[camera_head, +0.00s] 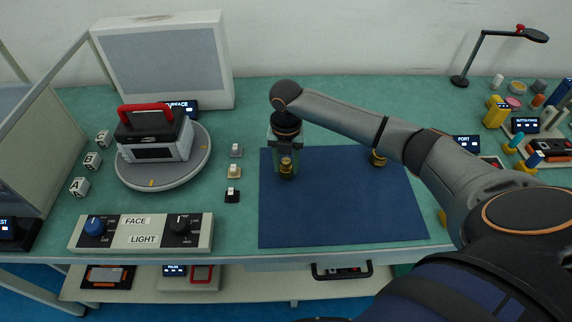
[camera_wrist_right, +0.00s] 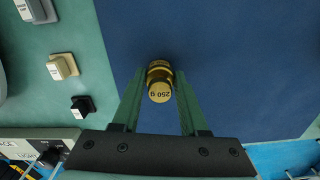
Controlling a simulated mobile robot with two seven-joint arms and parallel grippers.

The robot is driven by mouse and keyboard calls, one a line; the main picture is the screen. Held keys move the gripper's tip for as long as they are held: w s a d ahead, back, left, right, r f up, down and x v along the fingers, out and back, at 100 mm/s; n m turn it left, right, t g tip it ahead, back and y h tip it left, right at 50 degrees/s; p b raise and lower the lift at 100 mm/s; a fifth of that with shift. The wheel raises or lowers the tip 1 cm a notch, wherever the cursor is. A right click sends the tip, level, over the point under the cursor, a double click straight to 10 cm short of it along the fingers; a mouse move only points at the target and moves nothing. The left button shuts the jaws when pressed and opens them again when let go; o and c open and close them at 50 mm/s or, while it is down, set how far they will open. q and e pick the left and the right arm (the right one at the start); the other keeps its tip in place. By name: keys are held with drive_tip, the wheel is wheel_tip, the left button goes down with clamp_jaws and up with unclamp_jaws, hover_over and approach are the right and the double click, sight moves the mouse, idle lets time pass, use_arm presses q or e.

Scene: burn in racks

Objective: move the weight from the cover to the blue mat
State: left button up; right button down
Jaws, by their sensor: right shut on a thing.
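My right gripper (camera_head: 286,165) points down over the left part of the blue mat (camera_head: 340,215), near its back left corner. It is shut on a brass weight (camera_head: 287,173). In the right wrist view the weight (camera_wrist_right: 159,90), marked 250 g, sits between the fingertips (camera_wrist_right: 160,78) with the blue mat beneath. I cannot tell whether its base touches the mat. A second brass weight (camera_head: 378,160) stands at the back right of the mat, partly beside my arm. My left gripper is not in view.
A device with a dark top and red handle (camera_head: 146,112) sits on a round grey turntable (camera_head: 190,165) at left. Small switches (camera_head: 233,171) line the gap left of the mat. A FACE/LIGHT panel (camera_head: 140,233) lies at front left. The mat's front and middle are clear.

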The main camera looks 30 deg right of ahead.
sight(286, 160)
drive_tip(key=shift+f, duration=0.2)
drive_tip(key=shift+f, duration=0.15)
drive_tip(key=shift+c, duration=2.2)
unclamp_jaws()
wheel_tip(286, 160, up, 12)
drive_tip(key=shift+r+p, duration=0.2)
drive_tip(key=shift+p, duration=0.15)
